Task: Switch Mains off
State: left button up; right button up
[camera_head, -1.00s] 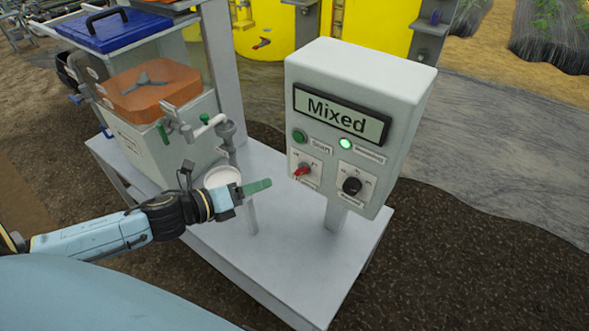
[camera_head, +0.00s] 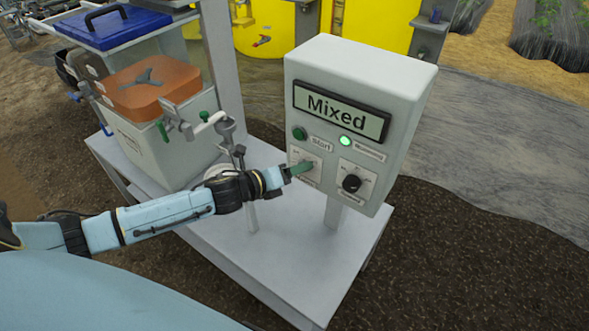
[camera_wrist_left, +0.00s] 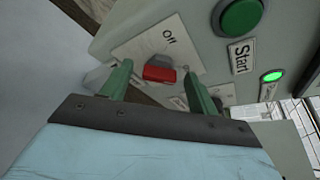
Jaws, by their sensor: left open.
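The Mains switch is a red knob (camera_wrist_left: 160,74) on a white plate (camera_wrist_left: 140,46) marked "Off" in the left wrist view. In the head view its plate (camera_head: 296,158) shows at the lower left of the control box (camera_head: 360,75), and my fingers hide the knob. My left gripper (camera_head: 303,168) is at the switch. In the left wrist view its green fingers (camera_wrist_left: 158,88) are apart, one on each side of the red knob. I cannot tell whether they touch it. My right gripper is not in view.
A green Start button (camera_head: 299,133) and a lit green lamp (camera_head: 345,141) sit above the switch. A black knob (camera_head: 352,183) is to its right. The display (camera_head: 340,112) reads "Mixed". A tank with an orange lid (camera_head: 150,88) stands left on the grey table (camera_head: 290,265).

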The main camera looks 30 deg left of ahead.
pick_arm(q)
jog(key=shift+w+d, duration=0.1)
jog(key=shift+w, duration=0.1)
jog(key=c, duration=1)
